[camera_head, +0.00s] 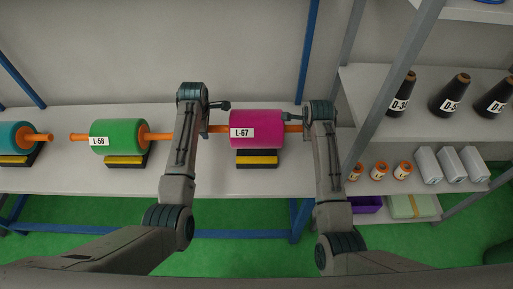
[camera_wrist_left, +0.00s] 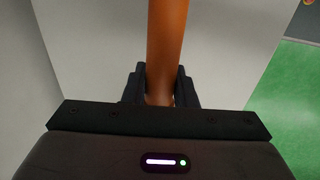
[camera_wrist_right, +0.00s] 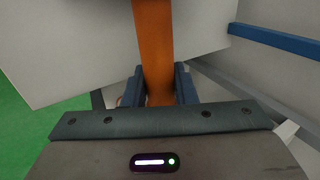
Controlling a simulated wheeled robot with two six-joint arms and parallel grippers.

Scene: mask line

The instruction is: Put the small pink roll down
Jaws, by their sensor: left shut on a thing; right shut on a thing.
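The pink roll (camera_head: 257,124), labelled L-67, is on an orange shaft (camera_head: 219,128) that sticks out at both ends. It is over a black and yellow cradle (camera_head: 257,158) on the white bench; I cannot tell whether it touches the cradle. My left gripper (camera_head: 219,105) is at the shaft's left end. The left wrist view shows its fingers shut on the orange shaft (camera_wrist_left: 166,45). My right gripper (camera_head: 291,117) is at the shaft's right end. The right wrist view shows its fingers shut on the shaft (camera_wrist_right: 153,45).
The bench front is clear.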

